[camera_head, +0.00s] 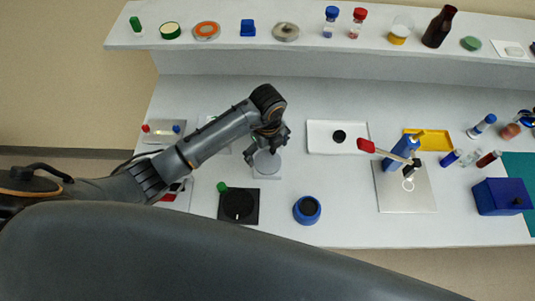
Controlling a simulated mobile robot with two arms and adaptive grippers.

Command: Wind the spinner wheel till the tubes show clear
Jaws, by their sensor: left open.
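A black round wheel (238,206) lies on a dark square base on the bench, with a green knob (221,187) at its upper left edge. It looks like the spinner wheel. My left gripper (267,148) is open, above and to the right of this wheel in the picture, over a pale round disc (266,164) on a light square base. I cannot tell whether its fingers touch the disc. At the right are several tubes, among them a blue-capped tube (481,126) and a dark red tube (488,159); their contents are too small to judge. My right gripper is out of view.
A blue round pot (307,210) stands right of the wheel. A white tray (318,138) and a blue box (500,197) are farther right. A shelf (230,55) with jars runs behind.

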